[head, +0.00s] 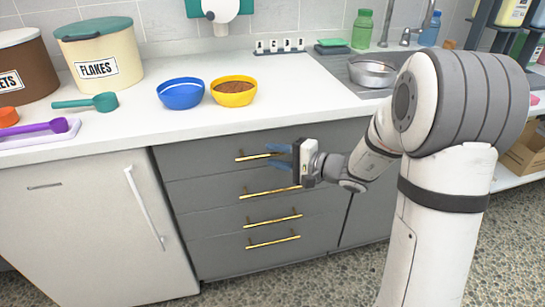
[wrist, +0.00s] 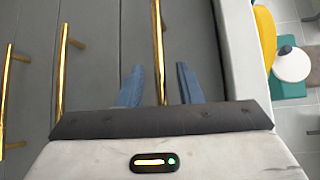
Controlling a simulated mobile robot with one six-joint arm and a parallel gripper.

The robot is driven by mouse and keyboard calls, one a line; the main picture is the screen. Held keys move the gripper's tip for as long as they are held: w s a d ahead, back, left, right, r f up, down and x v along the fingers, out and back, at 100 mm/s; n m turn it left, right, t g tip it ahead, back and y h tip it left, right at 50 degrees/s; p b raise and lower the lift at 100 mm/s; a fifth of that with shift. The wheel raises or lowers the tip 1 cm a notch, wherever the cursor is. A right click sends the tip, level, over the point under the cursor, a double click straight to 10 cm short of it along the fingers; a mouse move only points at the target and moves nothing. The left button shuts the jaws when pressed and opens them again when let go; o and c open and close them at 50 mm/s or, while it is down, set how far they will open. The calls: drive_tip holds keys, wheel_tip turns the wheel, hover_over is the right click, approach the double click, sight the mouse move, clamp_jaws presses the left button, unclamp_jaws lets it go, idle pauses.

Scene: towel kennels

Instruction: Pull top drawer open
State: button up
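The grey top drawer (head: 200,160) sits under the white counter and looks closed, flush with the drawers below. Its thin gold bar handle (head: 250,157) is partly covered by my gripper in the head view. My gripper (head: 273,156) is at the right part of this handle, with its blue fingers pointing at the drawer front. In the wrist view, my gripper (wrist: 159,84) is open, with one finger on each side of the top handle (wrist: 158,40). There are visible gaps between the fingers and the bar. I cannot tell how deep the bar lies between them.
Lower drawers carry similar gold handles (head: 272,194). A white cabinet door (head: 90,230) stands to the left. The white counter (head: 130,118) above holds a blue bowl (head: 181,95), a yellow bowl (head: 234,92) and food containers. The floor (head: 310,275) before the drawers looks clear.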

drive_tip(key=shift+x, duration=0.85)
drive_tip(key=shift+c, duration=0.5)
clamp_jaws()
drive_tip(key=shift+d, duration=0.15)
drive_tip(key=shift+s+f, duration=0.1)
